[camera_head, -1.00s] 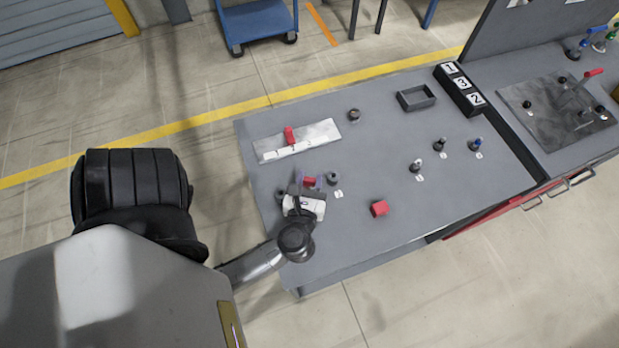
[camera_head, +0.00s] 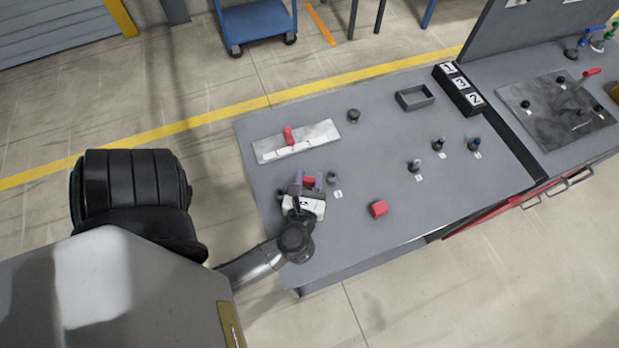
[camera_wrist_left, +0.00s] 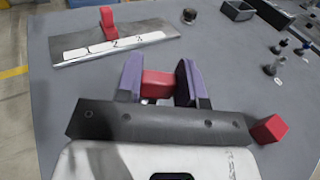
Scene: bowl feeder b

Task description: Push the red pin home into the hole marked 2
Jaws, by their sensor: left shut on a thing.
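The red pin (camera_head: 288,136) stands upright in the light plate (camera_head: 325,131) at the table's far left. In the left wrist view the red pin (camera_wrist_left: 107,22) stands just behind the label 2 (camera_wrist_left: 115,44), its upper part well above the plate. How deep it sits cannot be told. My left gripper (camera_head: 310,181) is on the near side of the plate, apart from the pin. Its purple fingers are shut on a red block (camera_wrist_left: 158,84), with one finger on each side. My right gripper is in neither view.
A loose red block (camera_head: 379,208) lies right of my left gripper. A dark knob (camera_head: 333,177) stands close to the fingers. Another knob (camera_head: 353,115), an open tray (camera_head: 415,97) and a numbered box (camera_head: 459,89) are farther off. The middle of the table is mostly clear.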

